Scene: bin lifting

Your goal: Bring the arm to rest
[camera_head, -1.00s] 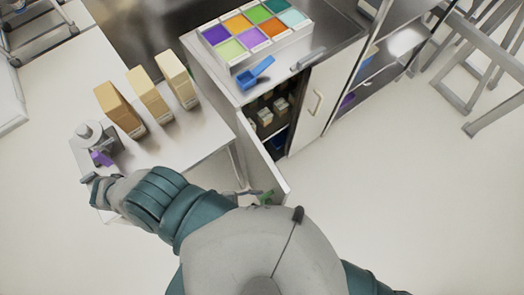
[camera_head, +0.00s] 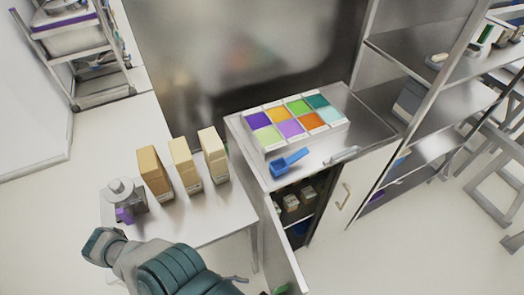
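My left arm comes in from the bottom left, grey and teal. Its end (camera_head: 103,246) is at the front edge of the white table (camera_head: 205,222), just below a grey jug-like container with a purple part (camera_head: 124,200). I cannot make out fingers there, nor whether it holds anything. My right arm and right gripper are not in view.
Several tan boxes (camera_head: 184,165) stand on the table. A cabinet (camera_head: 252,155) to the right carries a tray of coloured compartments (camera_head: 298,147) and a blue scoop (camera_head: 287,163). Its open door (camera_head: 286,262) juts forward. A metal shelf (camera_head: 430,150) stands right; floor (camera_head: 420,250) is clear.

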